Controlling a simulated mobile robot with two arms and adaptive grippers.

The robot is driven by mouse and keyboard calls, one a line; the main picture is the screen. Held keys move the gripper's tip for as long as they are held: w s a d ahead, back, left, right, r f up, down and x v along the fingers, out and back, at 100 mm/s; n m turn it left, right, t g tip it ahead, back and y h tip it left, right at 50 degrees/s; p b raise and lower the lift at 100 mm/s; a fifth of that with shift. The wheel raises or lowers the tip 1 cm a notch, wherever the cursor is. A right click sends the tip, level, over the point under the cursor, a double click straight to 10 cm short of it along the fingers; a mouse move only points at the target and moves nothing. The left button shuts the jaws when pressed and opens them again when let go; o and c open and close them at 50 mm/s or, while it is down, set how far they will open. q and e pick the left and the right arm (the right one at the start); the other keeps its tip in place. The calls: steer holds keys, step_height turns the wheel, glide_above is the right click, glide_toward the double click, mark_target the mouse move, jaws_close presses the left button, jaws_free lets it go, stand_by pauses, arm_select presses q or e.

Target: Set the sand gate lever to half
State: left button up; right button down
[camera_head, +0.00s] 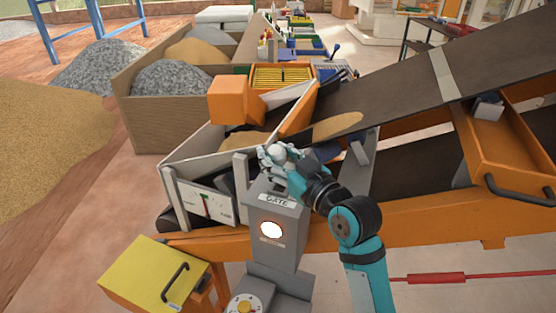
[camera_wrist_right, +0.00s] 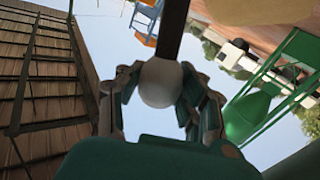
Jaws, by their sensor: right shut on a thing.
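The grey gate post (camera_head: 274,232) stands at the middle front with a label reading "GATE" and a lit round lamp. The lever's pale round knob (camera_wrist_right: 161,83) sits between the fingers of my right gripper (camera_wrist_right: 160,90), with a dark rod running up from it in the wrist view. In the head view my right gripper (camera_head: 280,157) is shut on this knob above the post and hides most of the lever. A white gauge plate (camera_head: 207,205) with a red mark and a dark needle is left of the post. My left gripper is not in view.
A hopper (camera_head: 190,153) with sand stands behind the post, feeding beside a dark conveyor belt (camera_head: 390,90). A yellow box (camera_head: 150,272) with a black handle is at the front left. A dial (camera_head: 244,304) sits below the post. Gravel and sand bins lie behind.

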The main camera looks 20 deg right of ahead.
steer(key=shift+w+d+r+p, duration=0.25)
steer(key=shift+w+d, duration=0.2)
steer(key=shift+w, duration=0.15)
steer(key=shift+w+d+r+p, duration=0.2)
steer(key=shift+w+d, duration=0.2)
steer(key=shift+w, duration=0.15)
steer(key=shift+w+d+f, duration=0.1)
steer(key=shift+w+d, duration=0.15)
steer(key=shift+w, duration=0.2)
steer(key=c, duration=1.3)
jaws_free()
steer(key=shift+d, duration=0.1)
steer(key=o, duration=0.5)
steer(key=shift+s+d, duration=0.35)
steer(key=shift+a, duration=0.3)
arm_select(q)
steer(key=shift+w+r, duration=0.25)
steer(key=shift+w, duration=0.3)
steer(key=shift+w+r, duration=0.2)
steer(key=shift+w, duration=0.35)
arm_select(e)
steer(key=v, duration=1.2)
steer(key=shift+d+f, duration=0.1)
